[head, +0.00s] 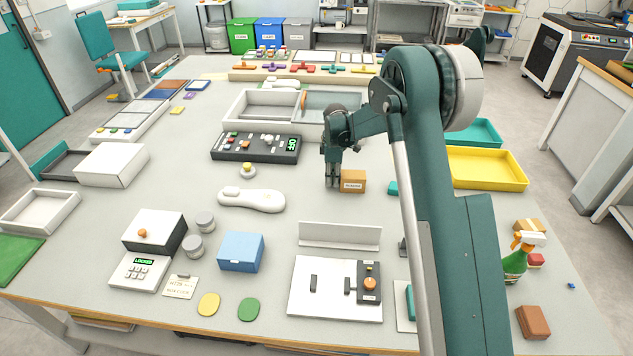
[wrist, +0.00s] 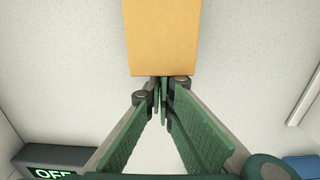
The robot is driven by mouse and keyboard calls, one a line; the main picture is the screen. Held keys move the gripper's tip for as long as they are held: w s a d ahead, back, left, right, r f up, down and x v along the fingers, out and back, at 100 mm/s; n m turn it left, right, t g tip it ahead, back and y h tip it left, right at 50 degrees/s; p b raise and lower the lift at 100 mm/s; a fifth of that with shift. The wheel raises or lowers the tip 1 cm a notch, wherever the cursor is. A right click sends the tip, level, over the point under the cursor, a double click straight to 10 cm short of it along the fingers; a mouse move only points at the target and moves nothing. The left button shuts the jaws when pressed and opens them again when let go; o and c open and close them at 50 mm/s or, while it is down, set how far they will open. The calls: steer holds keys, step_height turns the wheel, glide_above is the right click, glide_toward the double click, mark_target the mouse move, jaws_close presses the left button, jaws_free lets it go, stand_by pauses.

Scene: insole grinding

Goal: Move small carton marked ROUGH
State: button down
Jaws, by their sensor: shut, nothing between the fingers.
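A small tan carton (head: 353,181) stands on the table near the middle, with a dark label on its front too small to read surely. In the wrist view its plain orange-tan face (wrist: 162,38) fills the top centre. My gripper (head: 332,184) points down just left of the carton in the head view. In the wrist view the fingertips of my gripper (wrist: 162,88) meet just below the carton's near edge, with nothing between them. I cannot tell whether the fingertips touch the carton.
A black control box (head: 256,148) reading OFF and a white divided tray (head: 262,106) lie left and behind. A yellow tray (head: 487,169) is to the right. A white upright plate (head: 340,237) stands in front. Bare table lies left of the carton.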

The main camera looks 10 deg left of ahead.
mark_target(342, 181)
steer(key=shift+d, duration=2.3)
steer(key=shift+a, duration=0.1)
steer(key=shift+a, duration=0.4)
steer(key=a, duration=0.3)
steer(key=shift+b, duration=0.35)
step_height(342, 181, up, 10)
steer(key=p, duration=0.1)
steer(key=shift+p, duration=0.3)
steer(key=shift+r, duration=0.1)
